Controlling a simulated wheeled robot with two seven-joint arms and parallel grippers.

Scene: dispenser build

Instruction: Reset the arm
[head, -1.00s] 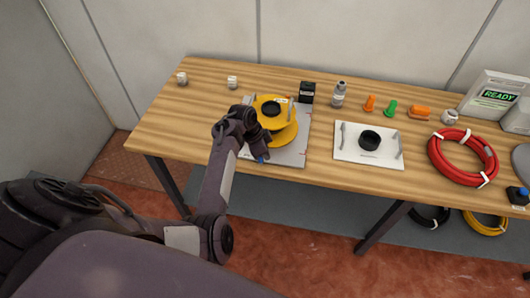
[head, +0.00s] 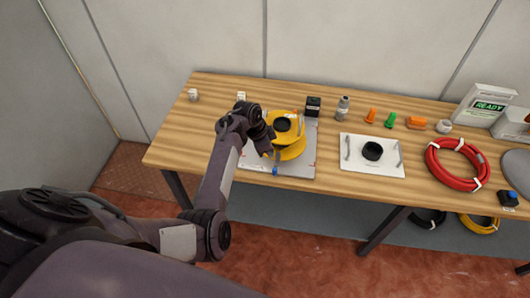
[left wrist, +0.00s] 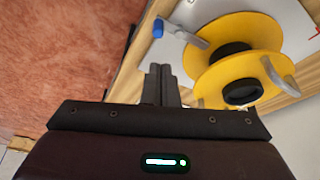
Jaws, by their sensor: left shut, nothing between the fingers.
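My left gripper (left wrist: 161,84) is shut and empty in the left wrist view, its two fingers together beside the yellow spool (left wrist: 238,62). In the head view my left arm reaches over the table's front edge, and its wrist partly covers the left side of the yellow spool (head: 290,145). The gripper's fingers are hard to make out there. The spool stands on a grey plate (head: 304,168) and has a black hub. A blue-tipped lever (head: 275,170) shows at the plate's front, and also in the left wrist view (left wrist: 158,28). My right gripper is not in view.
Right of the spool is a white plate (head: 352,167) with a black hub (head: 372,151). A red cable coil (head: 434,168) lies farther right. Small bottles and orange and green parts stand along the back. The table's left end (head: 180,130) is mostly bare.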

